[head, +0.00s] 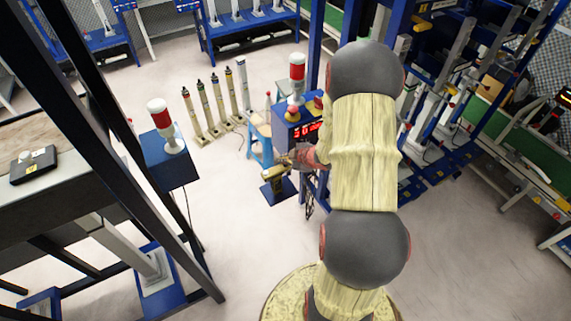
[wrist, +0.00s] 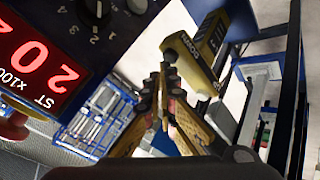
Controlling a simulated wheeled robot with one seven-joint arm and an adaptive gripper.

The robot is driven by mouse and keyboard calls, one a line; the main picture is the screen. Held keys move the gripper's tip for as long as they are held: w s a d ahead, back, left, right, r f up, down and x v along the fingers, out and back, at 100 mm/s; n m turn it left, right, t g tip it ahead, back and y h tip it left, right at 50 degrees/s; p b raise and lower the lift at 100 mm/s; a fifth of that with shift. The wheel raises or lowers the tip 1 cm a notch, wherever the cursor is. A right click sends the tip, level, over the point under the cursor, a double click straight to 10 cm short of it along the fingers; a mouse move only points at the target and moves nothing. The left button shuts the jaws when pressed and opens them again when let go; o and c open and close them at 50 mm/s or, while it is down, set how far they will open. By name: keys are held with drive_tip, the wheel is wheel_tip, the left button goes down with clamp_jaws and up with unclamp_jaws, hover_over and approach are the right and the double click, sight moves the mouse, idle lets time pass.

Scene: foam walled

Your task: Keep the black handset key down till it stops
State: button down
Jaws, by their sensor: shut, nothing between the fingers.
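A yellow and black handset-like device (wrist: 205,50) is in the upper middle of the wrist view, tilted, with lettering on its near end. In the head view a small yellow piece (head: 272,173) shows beside my gripper (head: 287,160), probably the same device. My gripper (wrist: 160,76) is shut and empty. Its fingertips are at the lettered near end of the device; I cannot tell whether they touch it.
A blue control box (head: 290,128) with a red digital display (wrist: 38,65) and a black rotary knob (wrist: 96,12) is close on the left of the wrist view. A red-white beacon (head: 297,78) stands on it. Another blue box (head: 165,165) and dark frame posts are at left.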

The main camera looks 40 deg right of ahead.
sight(284, 165)
drive_tip(key=shift+f+b, duration=0.4)
drive_tip(key=shift+f, duration=0.15)
idle(1.5)
drive_tip(key=shift+r, duration=0.1)
drive_tip(key=shift+r+p, duration=0.9)
drive_tip(key=shift+r, duration=0.1)
drive_tip(key=shift+r+p, duration=2.2)
drive_tip(key=shift+r, duration=0.2)
